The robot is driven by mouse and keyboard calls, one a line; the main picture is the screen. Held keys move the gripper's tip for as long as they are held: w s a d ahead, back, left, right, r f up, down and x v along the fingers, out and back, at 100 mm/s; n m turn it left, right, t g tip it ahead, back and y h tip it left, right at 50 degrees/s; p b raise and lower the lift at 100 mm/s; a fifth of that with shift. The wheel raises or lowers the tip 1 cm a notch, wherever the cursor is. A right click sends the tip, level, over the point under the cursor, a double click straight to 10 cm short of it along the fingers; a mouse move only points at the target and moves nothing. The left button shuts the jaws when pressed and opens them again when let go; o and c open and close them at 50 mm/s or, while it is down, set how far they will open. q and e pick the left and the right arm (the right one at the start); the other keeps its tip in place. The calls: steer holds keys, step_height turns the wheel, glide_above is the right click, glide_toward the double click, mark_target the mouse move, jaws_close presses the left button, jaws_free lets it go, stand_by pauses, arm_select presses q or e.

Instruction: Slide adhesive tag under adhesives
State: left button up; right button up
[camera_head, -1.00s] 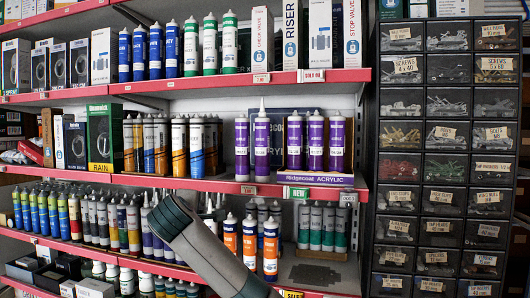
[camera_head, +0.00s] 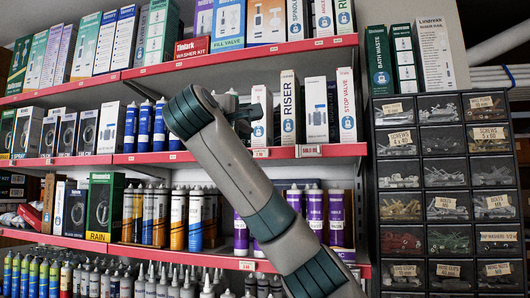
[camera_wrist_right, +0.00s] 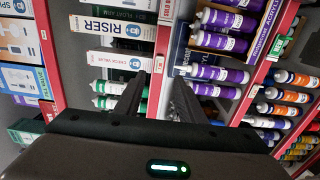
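Purple adhesive tubes (camera_head: 315,212) stand on the middle shelf, partly behind my right arm. They also show in the right wrist view (camera_wrist_right: 222,73), lying sideways in that turned picture. White price tags sit on the red shelf edges, one below the upper shelf's boxes (camera_head: 260,153) and one below the purple tubes (camera_head: 247,265). I cannot tell which is the adhesive tag. My right gripper (camera_head: 243,110) is small and partly hidden by its arm, in front of the upper shelf. In the wrist view its fingers (camera_wrist_right: 160,76) are apart, with nothing visible between them. My left gripper is out of view.
Boxes fill the top shelf, including a red washer kit box (camera_head: 192,47). A dark drawer cabinet (camera_head: 372,200) stands at the right. The red shelf edges (camera_head: 330,151) project forward.

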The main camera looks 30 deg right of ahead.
steer(key=shift+w, duration=0.15)
steer(key=shift+d, duration=0.1)
steer(key=p, duration=1)
glide_toward(267, 152)
steer(key=x, duration=0.7)
steer(key=shift+w+d, duration=0.3)
steer(key=shift+d, duration=0.1)
steer(key=shift+f, duration=0.1)
jaws_close()
